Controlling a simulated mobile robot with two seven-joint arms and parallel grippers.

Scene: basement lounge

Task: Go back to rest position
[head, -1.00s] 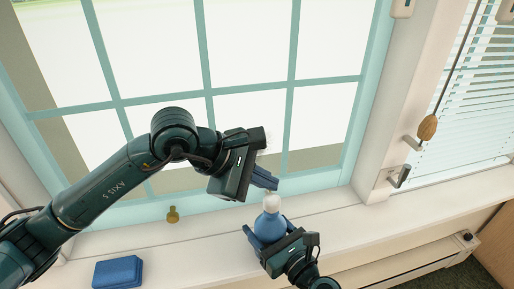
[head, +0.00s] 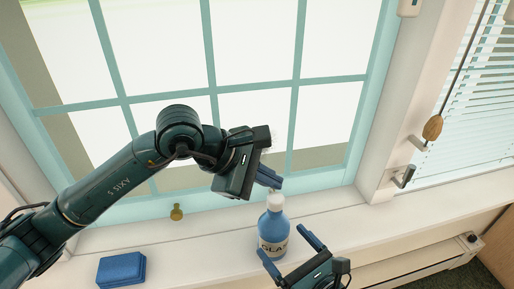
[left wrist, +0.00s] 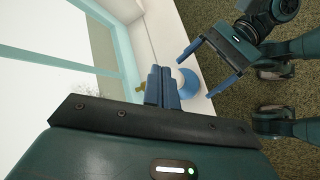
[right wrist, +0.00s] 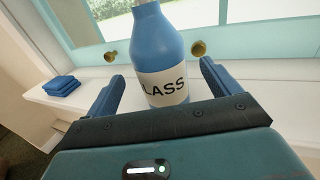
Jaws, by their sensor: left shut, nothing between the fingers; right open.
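My left gripper (head: 268,178) is shut and empty, raised in front of the window, just above and left of the bottle's cap in the head view. Its closed blue fingers show in the left wrist view (left wrist: 162,87). A blue bottle (head: 272,222) with a white cap and a pale label stands upright on the sill. It also shows in the right wrist view (right wrist: 158,50), beyond the fingertips, its label partly reading "LASS". My right gripper (head: 288,243) is open and empty, low in front of the bottle, with its fingers apart and clear of it.
A brass window knob (head: 176,212) is at the frame's bottom. A wooden cord pull (head: 432,128) hangs by the blinds at the right. The sill right of the bottle is clear.

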